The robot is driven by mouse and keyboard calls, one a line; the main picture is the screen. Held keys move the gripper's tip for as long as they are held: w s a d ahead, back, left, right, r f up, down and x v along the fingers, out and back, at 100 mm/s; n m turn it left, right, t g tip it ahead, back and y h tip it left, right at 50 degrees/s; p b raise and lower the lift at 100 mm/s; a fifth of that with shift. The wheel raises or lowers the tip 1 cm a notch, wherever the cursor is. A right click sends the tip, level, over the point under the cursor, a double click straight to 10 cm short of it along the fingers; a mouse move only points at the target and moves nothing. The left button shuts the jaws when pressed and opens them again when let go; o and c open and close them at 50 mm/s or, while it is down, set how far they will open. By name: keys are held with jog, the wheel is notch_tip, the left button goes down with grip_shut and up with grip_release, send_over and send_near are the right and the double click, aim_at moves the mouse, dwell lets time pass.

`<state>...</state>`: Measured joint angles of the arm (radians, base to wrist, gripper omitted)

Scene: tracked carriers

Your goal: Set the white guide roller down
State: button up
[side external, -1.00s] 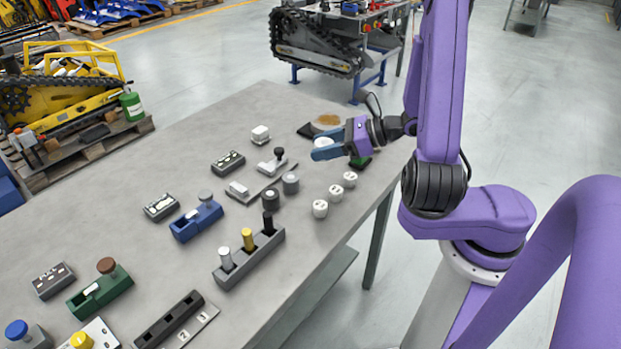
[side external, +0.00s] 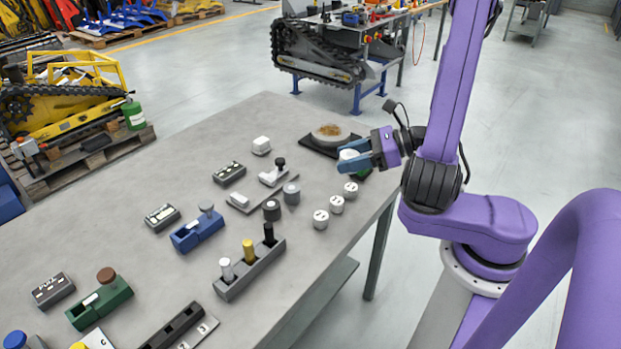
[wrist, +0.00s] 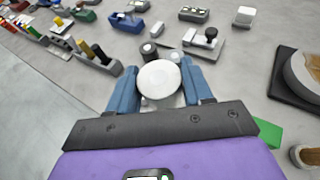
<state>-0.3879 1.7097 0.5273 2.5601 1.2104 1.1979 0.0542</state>
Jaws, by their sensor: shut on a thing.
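The white guide roller (side external: 349,155) is a short white cylinder with a flat round top. My gripper (side external: 356,156) is shut on it, with one blue finger on each side. In the wrist view the white guide roller (wrist: 159,79) sits upright between the fingertips of my gripper (wrist: 162,86). It looks held above the grey table (side external: 160,130), near the table's far right edge. The fingers and the roller hide what is under it, so I cannot tell how high it is.
A dark pad with a round dish (side external: 331,133) lies just behind my gripper. Small white marked cylinders (side external: 336,204) stand in front of it along the edge. Grey rollers (side external: 291,193) and a plunger fixture (side external: 274,176) stand to the left. A green item (wrist: 267,132) is beside my gripper.

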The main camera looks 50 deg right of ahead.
jog(key=shift+w+d+f, duration=0.6)
jog(key=shift+w+f, duration=1.2)
jog(key=shift+w, duration=2.1)
send_over(311, 185)
jog(key=shift+s+f, duration=0.2)
jog(key=shift+f, duration=1)
jog(key=shift+s+f, duration=0.2)
jog(key=shift+f, duration=0.95)
jog(key=shift+w+f, duration=0.25)
jog(key=shift+f, duration=0.4)
jog(key=shift+w+f, duration=0.25)
jog(key=shift+f, duration=1)
jog(key=shift+f, duration=0.15)
jog(key=o, duration=1.2)
